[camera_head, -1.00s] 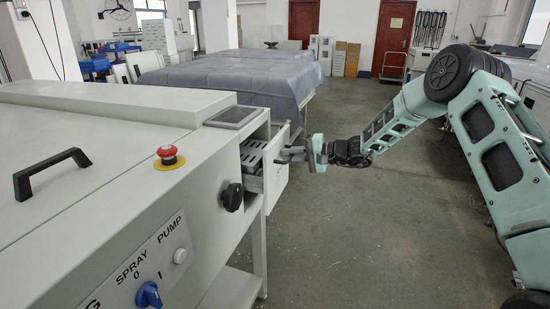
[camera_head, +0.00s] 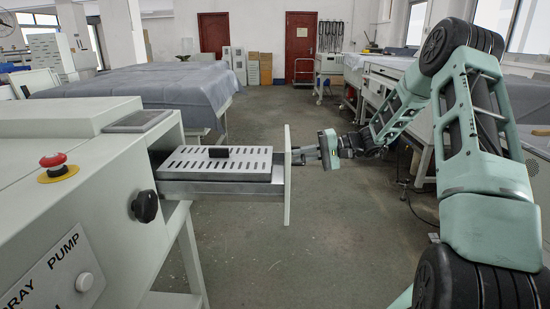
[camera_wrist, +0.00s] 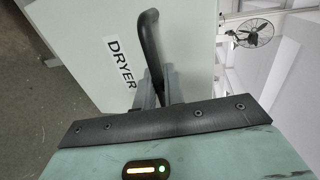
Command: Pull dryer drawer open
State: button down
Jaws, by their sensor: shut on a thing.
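The dryer drawer (camera_head: 216,188) stands well out of the machine's end in the head view. Its slotted metal tray with a small black block on top shows, and its pale front panel (camera_head: 287,178) faces right. In the wrist view the drawer front (camera_wrist: 75,38) carries a DRYER label (camera_wrist: 119,61) and a black curved handle (camera_wrist: 152,48). My gripper (camera_head: 307,153) is at the outer face of the panel. In the wrist view my gripper (camera_wrist: 156,90) is shut on the handle. The fingertips are partly hidden by the handle and gripper body.
The machine (camera_head: 95,190) fills the left, with a red emergency button (camera_head: 55,166) and a black knob (camera_head: 145,206). A cloth-covered table (camera_head: 150,85) stands behind. White machines (camera_head: 385,90) line the right. The floor (camera_head: 260,250) around the drawer is clear.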

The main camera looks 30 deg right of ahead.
jog(key=f+v, duration=0.1)
jog(key=v, duration=0.7)
jog(key=shift+d+f, duration=0.2)
jog(key=shift+f, duration=0.2)
jog(key=shift+s, duration=0.1)
jog(key=c, duration=1.8)
grip_release()
jog(key=shift+c, duration=0.2)
jog(key=b+v, duration=0.1)
jog(key=v, duration=1.6)
jog(key=shift+d, duration=0.2)
jog(key=shift+s, duration=0.15)
